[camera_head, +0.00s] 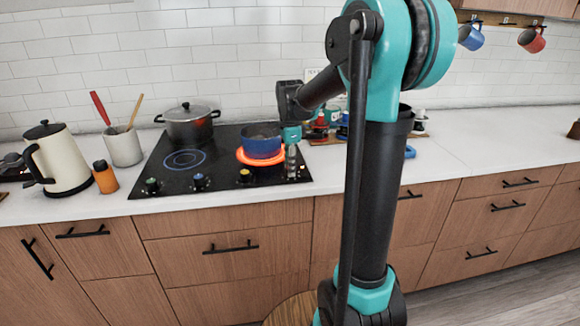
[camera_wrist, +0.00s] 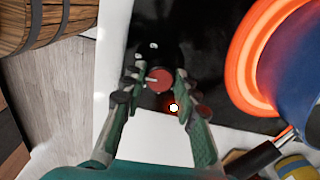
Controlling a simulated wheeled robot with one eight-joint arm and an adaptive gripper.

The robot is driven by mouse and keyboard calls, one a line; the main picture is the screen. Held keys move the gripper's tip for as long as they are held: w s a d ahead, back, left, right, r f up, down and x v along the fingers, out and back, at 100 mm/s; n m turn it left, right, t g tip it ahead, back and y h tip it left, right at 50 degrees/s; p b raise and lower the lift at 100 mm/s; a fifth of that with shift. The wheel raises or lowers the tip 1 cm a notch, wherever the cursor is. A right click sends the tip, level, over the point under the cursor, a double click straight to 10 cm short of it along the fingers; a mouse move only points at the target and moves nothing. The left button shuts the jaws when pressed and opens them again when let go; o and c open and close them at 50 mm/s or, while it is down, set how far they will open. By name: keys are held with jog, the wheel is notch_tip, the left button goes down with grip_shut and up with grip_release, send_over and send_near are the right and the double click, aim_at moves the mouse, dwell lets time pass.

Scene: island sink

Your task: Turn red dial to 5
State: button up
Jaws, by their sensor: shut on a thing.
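The red dial (camera_wrist: 159,79) is between the two fingers of my gripper (camera_wrist: 159,80) in the wrist view. My gripper is shut on it, and a pale pointer mark on the dial points left in that view. A white dot (camera_wrist: 174,107) shows on the black surface beside the dial. In the head view my gripper (camera_head: 292,168) is at the right front of the black cooktop (camera_head: 215,182) and hides the red dial. The dial's numbers cannot be read.
A blue pot (camera_head: 262,147) stands on a glowing orange burner (camera_head: 243,158) close to my gripper. Green (camera_head: 152,186), blue (camera_head: 199,181) and yellow (camera_head: 245,176) dials line the cooktop front. A lidded pot (camera_head: 188,129) is at the back, a kettle (camera_head: 62,163) at left.

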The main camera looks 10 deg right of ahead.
jog(key=shift+m, duration=2.3)
jog(key=o, duration=1.2)
jog(key=shift+c, duration=0.2)
notch_tip(320, 180, up, 12)
